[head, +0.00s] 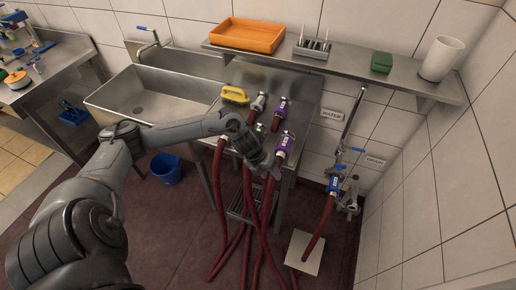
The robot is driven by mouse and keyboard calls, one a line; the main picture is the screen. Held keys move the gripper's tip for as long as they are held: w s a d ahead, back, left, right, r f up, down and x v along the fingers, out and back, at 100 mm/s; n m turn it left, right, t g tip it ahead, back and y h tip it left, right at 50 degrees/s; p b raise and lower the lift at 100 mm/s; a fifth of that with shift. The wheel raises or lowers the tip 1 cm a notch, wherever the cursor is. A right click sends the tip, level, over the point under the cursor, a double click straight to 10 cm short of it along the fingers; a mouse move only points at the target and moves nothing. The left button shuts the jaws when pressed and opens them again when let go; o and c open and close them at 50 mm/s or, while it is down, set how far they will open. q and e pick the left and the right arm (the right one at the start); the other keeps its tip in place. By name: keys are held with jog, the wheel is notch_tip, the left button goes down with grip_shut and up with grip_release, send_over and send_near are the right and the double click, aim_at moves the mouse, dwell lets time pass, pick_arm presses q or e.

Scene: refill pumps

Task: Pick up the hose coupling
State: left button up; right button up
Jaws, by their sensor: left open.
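Several dark red hoses with couplings lie over the steel drainboard. One purple-banded coupling (285,143) is at its front edge, another purple one (282,106) lies farther back, and a pale grey one (260,102) is to its left. A small green-marked part (260,127) shows beside my arm. A blue coupling (334,185) joins a hose at the wall pipe. My left gripper (269,166) is open, just left of and below the front purple coupling. Its fingers are small and partly hidden, and I cannot tell whether they touch a hose. My right gripper is out of view.
A yellow-handled item (235,95) lies behind my left forearm. The sink (140,94) is to the left, a blue bucket (166,169) below it. A wall shelf (345,74) overhangs the back. Hoses (262,220) trail in front to the floor.

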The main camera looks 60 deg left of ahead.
pick_arm(q)
jog(key=a+r+y+b, duration=0.1)
jog(key=a+r+b, duration=0.15)
jog(key=a, duration=0.45)
jog(key=w+a+r+t+y+b, duration=0.1)
jog(key=a+b, duration=0.3)
jog(key=a, duration=0.2)
jog(key=a+r+y+b, duration=0.1)
jog(key=a+r+b, duration=0.1)
jog(key=a+b, duration=0.35)
jog(key=shift+n, duration=0.4)
jog(key=shift+w+a+f+p, duration=0.35)
jog(key=shift+w+f, duration=0.35)
jog(key=shift+f, duration=0.3)
jog(key=shift+w+a+f+p, duration=0.25)
jog(key=shift+w+f, duration=0.4)
jog(key=shift+f, duration=0.35)
jog(key=x, duration=0.2)
jog(key=b+x, duration=0.1)
jog(key=x, duration=0.1)
jog(key=shift+w+a+f, duration=0.1)
jog(key=shift+w, duration=0.3)
jog(key=shift+w+a+f, duration=0.1)
jog(key=shift+f, duration=0.2)
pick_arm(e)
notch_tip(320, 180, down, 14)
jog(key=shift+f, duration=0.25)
